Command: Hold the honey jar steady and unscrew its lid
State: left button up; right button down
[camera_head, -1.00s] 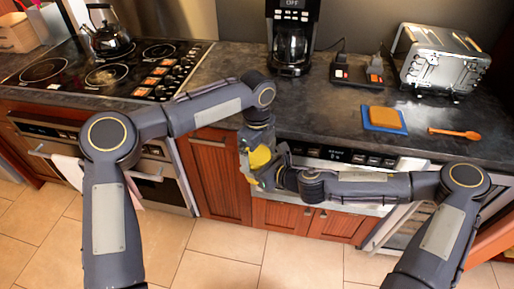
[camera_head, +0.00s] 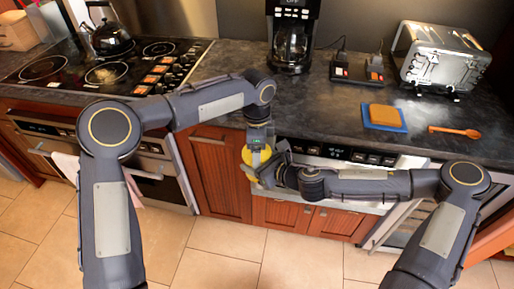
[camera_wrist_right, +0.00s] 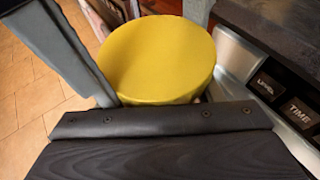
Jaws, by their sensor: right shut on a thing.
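The honey jar's round yellow lid (camera_head: 247,156) shows in the head view between my two grippers, in front of the counter edge. In the right wrist view the lid (camera_wrist_right: 157,60) fills the upper middle, seen from above. My right gripper (camera_head: 268,172) is shut on the jar from the right, below the lid. The jar's body is mostly hidden by the lid and gripper. My left gripper (camera_head: 258,149) is above the lid, pointing down. Grey finger-like parts stand beside the lid in the wrist view; whether they grip it is unclear.
The dark counter (camera_head: 205,115) edge and a wooden cabinet door (camera_head: 222,180) are close behind the grippers. A drawer-type microwave (camera_head: 350,155) sits right of them.

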pick_arm(q)
jog(key=shift+w+r, duration=0.1)
jog(key=o, duration=1)
jog(key=shift+o, duration=0.3)
jog(key=shift+s+d, duration=0.1)
jog(key=shift+s, duration=0.15)
